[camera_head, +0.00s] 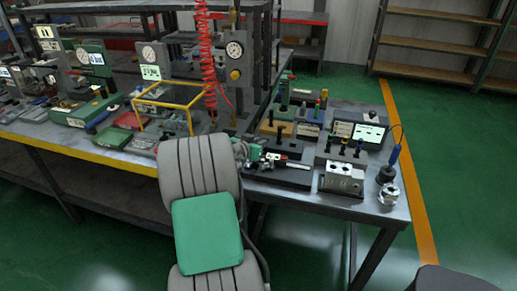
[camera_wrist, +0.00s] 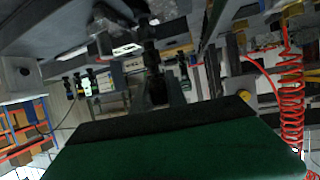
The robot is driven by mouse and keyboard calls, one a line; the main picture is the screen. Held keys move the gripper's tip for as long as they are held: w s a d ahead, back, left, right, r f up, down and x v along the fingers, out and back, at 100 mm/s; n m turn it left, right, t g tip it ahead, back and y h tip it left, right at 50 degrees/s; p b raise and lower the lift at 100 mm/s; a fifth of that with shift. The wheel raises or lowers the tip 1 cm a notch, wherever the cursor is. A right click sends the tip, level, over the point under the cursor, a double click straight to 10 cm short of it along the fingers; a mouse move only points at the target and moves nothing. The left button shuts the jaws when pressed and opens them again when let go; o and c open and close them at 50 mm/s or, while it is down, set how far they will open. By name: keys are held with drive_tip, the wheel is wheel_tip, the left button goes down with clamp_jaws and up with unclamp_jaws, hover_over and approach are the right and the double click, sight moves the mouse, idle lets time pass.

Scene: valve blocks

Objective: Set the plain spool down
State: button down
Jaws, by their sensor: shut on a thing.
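My arm reaches up the middle of the head camera view, and my gripper (camera_head: 279,160) is low over the bench, partly hidden by the wrist. A short silver rod, which looks like the plain spool (camera_head: 297,166), shows at its tip above a dark plate. The gripper is shut on it. I cannot tell whether the spool touches the plate. A grey metal valve block (camera_head: 343,179) with bores in its front stands just to the right, apart from the gripper. In the wrist view a dark green slab fills the bottom, and I cannot make out the spool there.
Black-knobbed pegs (camera_head: 343,146) stand behind the valve block. A lit display (camera_head: 369,134) is behind them. A silver round part (camera_head: 388,194) and a blue-handled tool (camera_head: 394,153) are near the right edge. A red coiled hose (camera_head: 208,55) hangs behind my arm.

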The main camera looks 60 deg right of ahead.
wheel_tip(320, 180, down, 2)
drive_tip(key=shift+d, duration=0.1)
drive_tip(key=c, duration=1.3)
unclamp_jaws()
drive_tip(key=shift+c, duration=0.2)
drive_tip(key=shift+r, duration=0.1)
drive_tip(key=v, duration=1.2)
drive_tip(key=w+a+f+n+t+y, duration=0.1)
drive_tip(key=w+a+n+t+y, duration=0.2)
drive_tip(key=a, duration=0.6)
drive_tip(key=w+a+f+n+y, duration=0.1)
drive_tip(key=w+a+n+y, duration=0.15)
drive_tip(key=w+a, duration=0.45)
drive_tip(key=w+a+f+n+t+y, duration=0.2)
drive_tip(key=a+n+y, duration=0.15)
drive_tip(key=a, duration=0.75)
drive_tip(key=s+a+n+g+y, duration=0.1)
drive_tip(key=s+a+n+y, duration=0.1)
drive_tip(key=a, duration=0.8)
drive_tip(key=s+a+n+g+y, duration=0.1)
drive_tip(key=s+a+n, duration=0.4)
drive_tip(key=a, duration=0.6)
drive_tip(key=n+y+b, duration=0.1)
drive_tip(key=n, duration=0.1)
drive_tip(key=shift+s+a+n+y, duration=0.15)
drive_tip(key=shift+a+n+y, duration=0.05)
drive_tip(key=shift+n+y, duration=0.1)
